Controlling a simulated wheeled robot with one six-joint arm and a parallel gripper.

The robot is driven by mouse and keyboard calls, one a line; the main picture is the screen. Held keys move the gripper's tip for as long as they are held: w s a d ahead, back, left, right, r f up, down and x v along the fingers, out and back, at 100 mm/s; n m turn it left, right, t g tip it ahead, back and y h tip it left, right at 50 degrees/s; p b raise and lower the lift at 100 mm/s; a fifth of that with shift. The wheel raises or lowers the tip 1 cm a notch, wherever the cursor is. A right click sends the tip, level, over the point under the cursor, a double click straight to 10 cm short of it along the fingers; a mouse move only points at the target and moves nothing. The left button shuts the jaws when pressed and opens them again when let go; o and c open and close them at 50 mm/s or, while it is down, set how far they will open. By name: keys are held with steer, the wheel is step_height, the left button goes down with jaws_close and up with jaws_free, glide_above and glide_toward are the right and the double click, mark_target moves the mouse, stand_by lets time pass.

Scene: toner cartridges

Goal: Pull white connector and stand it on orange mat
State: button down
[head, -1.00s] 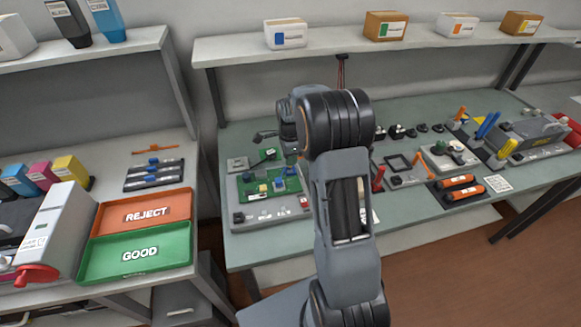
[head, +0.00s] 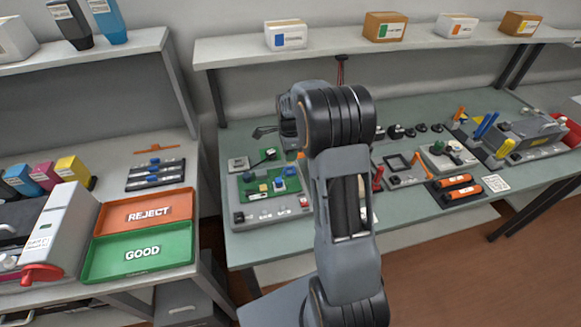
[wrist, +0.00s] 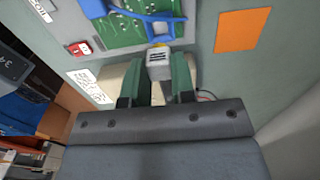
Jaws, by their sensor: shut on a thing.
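The white connector (wrist: 159,66) is a small pale block with dark slots and a bit of yellow at its far end, in the wrist view. My gripper (wrist: 162,74) is shut on it, with a green finger on each side. The connector is at the near edge of the green circuit board (wrist: 125,32); I cannot tell whether it is still seated or free. The orange mat (wrist: 242,30) is a bare rectangle on the table, to the right of the connector and apart from it. In the head view my arm hides the gripper and connector.
A blue part (wrist: 158,18) stands on the board close beyond the connector. A red switch (wrist: 79,48) and white labels lie left. The grey fixture holding the board (head: 240,215) shows in the head view. The table between connector and mat looks clear.

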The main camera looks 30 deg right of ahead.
steer(key=shift+r, duration=0.15)
steer(key=shift+r+p, duration=1.45)
steer(key=shift+r, duration=0.45)
steer(key=shift+a+f, duration=0.1)
